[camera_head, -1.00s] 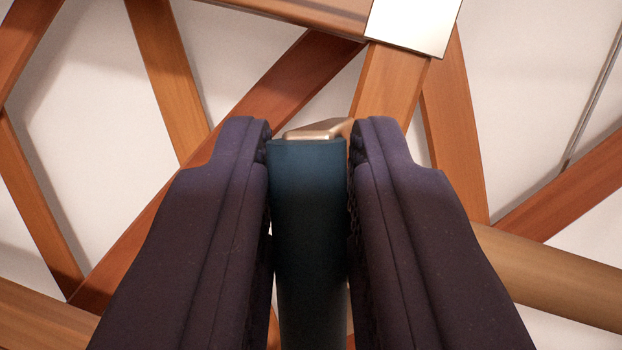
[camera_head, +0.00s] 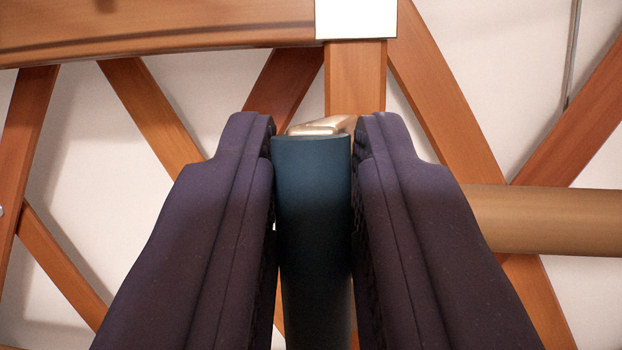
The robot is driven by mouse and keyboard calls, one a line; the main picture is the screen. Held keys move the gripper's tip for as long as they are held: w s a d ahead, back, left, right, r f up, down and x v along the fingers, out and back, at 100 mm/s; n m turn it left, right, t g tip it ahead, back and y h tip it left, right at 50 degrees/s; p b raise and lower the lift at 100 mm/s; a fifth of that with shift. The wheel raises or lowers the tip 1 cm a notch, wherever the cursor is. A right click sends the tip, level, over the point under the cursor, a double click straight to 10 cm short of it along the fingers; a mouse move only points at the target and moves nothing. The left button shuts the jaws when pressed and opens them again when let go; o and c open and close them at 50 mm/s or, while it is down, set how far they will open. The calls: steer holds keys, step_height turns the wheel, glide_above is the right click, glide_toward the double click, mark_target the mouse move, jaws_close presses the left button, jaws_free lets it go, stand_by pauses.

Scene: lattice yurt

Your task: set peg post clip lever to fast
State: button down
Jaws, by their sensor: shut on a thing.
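My gripper (camera_head: 314,135) fills the lower middle of the head camera view, its two dark purple fingers shut on a dark teal lever (camera_head: 312,210). The lever lies lengthwise between the fingers, its rounded end level with the fingertips. A pale metallic piece (camera_head: 322,126) shows just beyond the lever's end, partly hidden by the right finger. I cannot tell how it joins the lever. No markings for the lever's settings show in this view, and the clip's body is mostly hidden behind my fingers.
Crossed orange-brown wooden lattice slats (camera_head: 455,105) stand before a pale wall. A horizontal wooden beam (camera_head: 160,28) crosses the upper left. A white square plate (camera_head: 356,18) sits at the top. A tan round pole (camera_head: 545,220) runs to the right, behind the right finger.

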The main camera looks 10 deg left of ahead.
steer(key=c, duration=1.1)
jaws_free()
steer(key=b+v, duration=0.1)
steer(key=v, duration=0.7)
steer(key=shift+w+b, duration=0.1)
steer(key=shift+b, duration=0.25)
